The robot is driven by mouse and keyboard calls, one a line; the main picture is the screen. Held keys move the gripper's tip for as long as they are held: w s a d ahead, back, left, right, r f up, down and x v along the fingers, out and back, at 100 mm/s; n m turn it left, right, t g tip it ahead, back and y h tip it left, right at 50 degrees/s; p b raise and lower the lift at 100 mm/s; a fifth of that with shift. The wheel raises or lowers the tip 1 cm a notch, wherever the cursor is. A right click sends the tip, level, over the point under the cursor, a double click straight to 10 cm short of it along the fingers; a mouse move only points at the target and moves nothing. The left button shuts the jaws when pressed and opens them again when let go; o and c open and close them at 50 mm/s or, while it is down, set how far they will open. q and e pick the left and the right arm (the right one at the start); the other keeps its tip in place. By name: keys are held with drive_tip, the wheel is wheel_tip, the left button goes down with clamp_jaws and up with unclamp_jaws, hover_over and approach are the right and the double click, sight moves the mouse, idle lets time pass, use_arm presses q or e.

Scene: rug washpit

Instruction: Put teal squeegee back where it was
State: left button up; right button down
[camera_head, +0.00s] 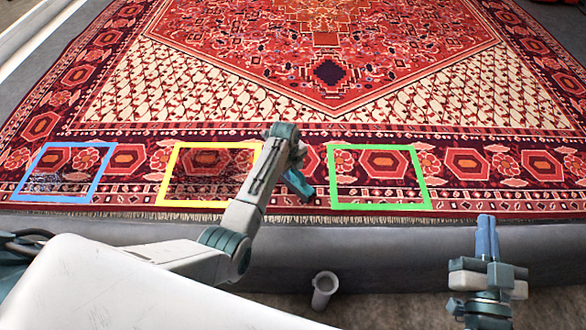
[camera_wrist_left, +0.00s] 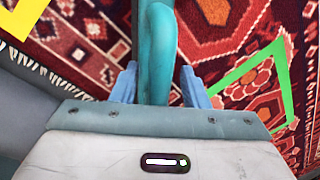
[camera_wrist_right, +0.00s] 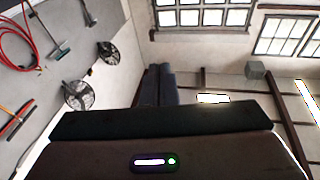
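The teal squeegee (camera_head: 298,185) is in my left gripper, above the front border of the rug between the yellow and green frames. In the left wrist view its thick teal handle (camera_wrist_left: 157,50) runs between the two blue fingers, which close against it from both sides. Its far end is hidden there. My left gripper (camera_wrist_left: 158,88) is shut on the handle. My right gripper (camera_head: 487,235) stands at the right, fingers pointing up, pressed together and empty. In the right wrist view its fingers (camera_wrist_right: 158,85) are side by side with nothing between them.
The patterned rug (camera_head: 325,115) has a blue frame (camera_head: 25,172), yellow frame (camera_head: 171,172) and green frame (camera_head: 333,175) along its front. Dark patches show inside the blue and yellow ones. A pale open tube (camera_head: 324,288) stands before the grey ledge (camera_head: 400,250). Wall fans (camera_wrist_right: 77,95) hang at left.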

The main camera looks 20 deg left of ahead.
sight(289, 184)
use_arm(q)
drive_tip(key=shift+r, duration=0.1)
